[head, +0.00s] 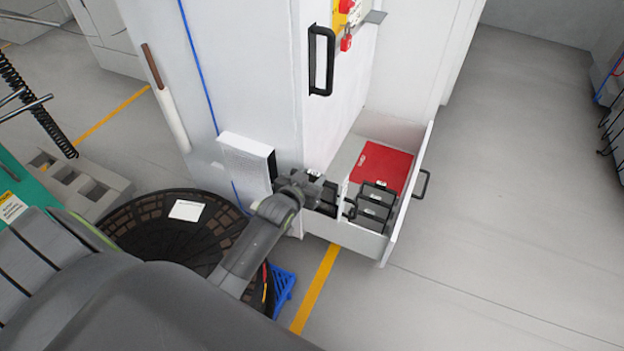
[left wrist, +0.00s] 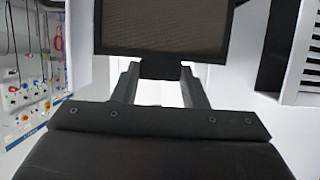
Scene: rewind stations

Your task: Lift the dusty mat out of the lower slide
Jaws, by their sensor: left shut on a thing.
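My left gripper (head: 302,186) is beside the cabinet, in front of the open drawer. In the left wrist view its two fingers (left wrist: 158,76) are shut on the dark tab at the lower edge of the dusty mat (left wrist: 165,24). The mat is a brown-grey mesh panel in a black frame; its top is cut off by the picture edge. In the head view I cannot make out the mat clearly. A white box (head: 244,158) with a dark side face sits on the cabinet wall close to the gripper. I cannot tell which part is the lower slide. My right gripper is not in view.
The open drawer (head: 352,236) holds several black-handled cases (head: 374,206) and a red flat thing (head: 382,167). A large dark reel (head: 165,236) with a white card (head: 187,210) lies left of my arm. A blue crate (head: 283,286) stands below. The floor at right is clear.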

